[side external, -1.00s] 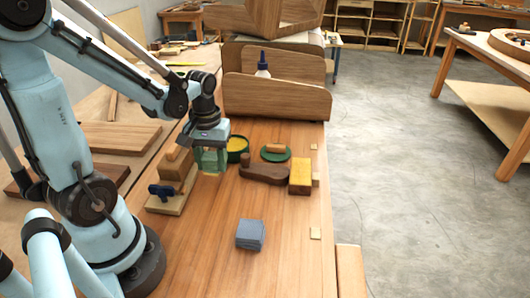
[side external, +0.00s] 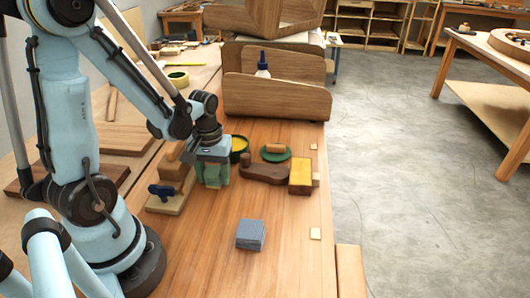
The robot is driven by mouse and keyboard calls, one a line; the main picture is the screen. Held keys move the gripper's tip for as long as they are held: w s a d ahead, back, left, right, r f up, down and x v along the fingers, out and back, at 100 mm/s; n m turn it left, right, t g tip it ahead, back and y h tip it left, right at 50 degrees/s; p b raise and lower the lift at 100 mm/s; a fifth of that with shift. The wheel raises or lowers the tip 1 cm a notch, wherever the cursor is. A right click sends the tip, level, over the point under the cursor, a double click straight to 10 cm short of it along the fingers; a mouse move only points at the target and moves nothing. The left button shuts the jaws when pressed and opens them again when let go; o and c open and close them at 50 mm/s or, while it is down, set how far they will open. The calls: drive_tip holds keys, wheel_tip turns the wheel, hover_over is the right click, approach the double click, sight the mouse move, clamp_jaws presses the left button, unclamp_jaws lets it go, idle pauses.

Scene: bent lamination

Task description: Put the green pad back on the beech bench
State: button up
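My gripper (side external: 213,176) points down over the bench, left of the middle. A green pad (side external: 214,174) appears to be held between its fingers, close above or touching the wood; the small gap, if any, is hard to judge. The fingers partly hide it. The beech bench (side external: 200,240) is a long light-brown top that runs away from the camera.
Close by are a wooden block with a blue clamp (side external: 163,190), a green-rimmed yellow tin (side external: 239,145), a green disc with wooden grip (side external: 276,154), a dark wooden tool (side external: 264,174) and a yellow-topped block (side external: 300,177). A grey block (side external: 250,235) lies in front.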

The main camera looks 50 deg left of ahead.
sight(213, 170)
drive_tip(key=shift+o, duration=1.2)
drive_tip(key=shift+r, duration=0.1)
wheel_tip(213, 170, up, 12)
drive_tip(key=w+d+r+m+t, duration=0.1)
drive_tip(key=w+d+m+t, duration=0.2)
drive_tip(key=d+m+t, duration=0.4)
drive_tip(key=d+m, duration=0.2)
drive_tip(key=d, duration=0.1)
drive_tip(key=shift+d+r, duration=0.25)
drive_tip(key=shift+d, duration=0.1)
drive_tip(key=shift+s, duration=0.1)
